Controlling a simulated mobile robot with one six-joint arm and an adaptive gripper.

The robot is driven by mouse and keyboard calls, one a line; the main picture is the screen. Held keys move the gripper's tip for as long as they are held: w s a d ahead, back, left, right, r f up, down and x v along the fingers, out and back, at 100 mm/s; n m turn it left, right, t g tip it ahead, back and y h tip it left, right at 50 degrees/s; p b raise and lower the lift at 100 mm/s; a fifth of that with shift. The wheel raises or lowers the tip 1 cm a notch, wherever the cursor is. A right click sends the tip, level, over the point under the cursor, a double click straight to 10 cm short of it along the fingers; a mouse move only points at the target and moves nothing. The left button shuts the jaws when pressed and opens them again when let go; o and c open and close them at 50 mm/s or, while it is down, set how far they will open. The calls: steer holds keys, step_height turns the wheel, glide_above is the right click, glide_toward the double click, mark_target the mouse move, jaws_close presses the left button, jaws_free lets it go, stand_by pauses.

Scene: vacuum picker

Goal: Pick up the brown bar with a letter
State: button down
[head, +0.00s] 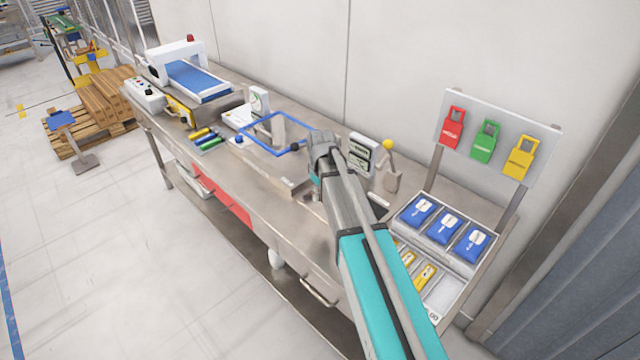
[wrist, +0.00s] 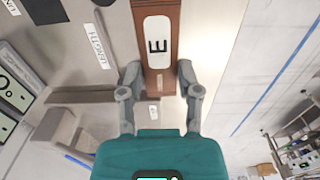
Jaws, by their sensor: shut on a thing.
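The brown bar (wrist: 157,42) is in the wrist view at the top middle, with a white label that carries the letter E. My gripper (wrist: 158,80) is shut on it, with one grey finger against each long side. The bar runs past the top edge of the picture, so its far end is hidden. I cannot tell whether it is clear of the surface beneath it. In the head view my arm covers the work area, and I cannot make out the bar there.
A steel bench (head: 245,185) runs along the wall. A blue wire frame (head: 270,133) and a yellow-knobbed lever (head: 390,165) stand near my arm. Blue packets (head: 445,228) lie in a rack at the right. Red, green and yellow tags (head: 487,141) hang above. Open floor lies at the left.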

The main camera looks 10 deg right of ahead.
steer(key=s+r+p, duration=0.2)
steer(key=s, duration=0.4)
steer(key=shift+s+r, duration=0.15)
steer(key=shift+r, duration=0.25)
steer(key=shift+f+b, duration=0.55)
steer(key=shift+f, duration=0.1)
steer(key=shift+s, duration=0.25)
